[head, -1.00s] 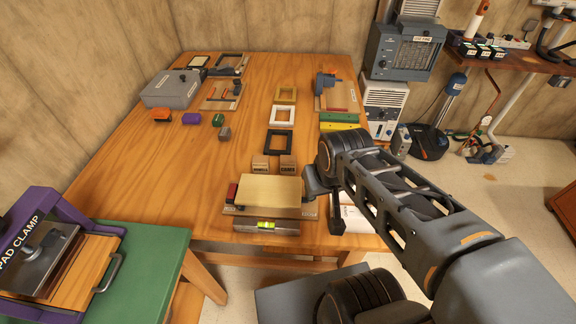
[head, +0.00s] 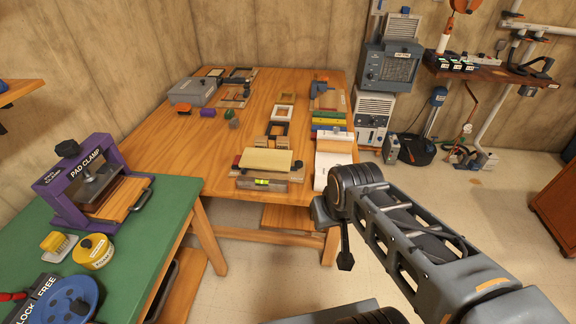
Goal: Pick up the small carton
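I cannot pick out the small carton with certainty. Two small brown boxes stand side by side behind the pale wooden board on the wooden table (head: 170,140): a left brown box (head: 263,141) and a right brown box (head: 281,142). Their labels are too small to read now. My gripper (head: 345,262) hangs at the end of my arm, in front of the table's near right edge and apart from the boxes. Only a dark part of it shows below the wrist, so its fingers and opening cannot be made out.
The pale wooden board (head: 265,161) and a level (head: 261,184) lie at the table's front edge. A white-and-tan item (head: 336,143) is at the right edge. A green bench (head: 150,235) with a purple pad clamp (head: 100,180) stands at left. Floor (head: 265,262) is clear in front.

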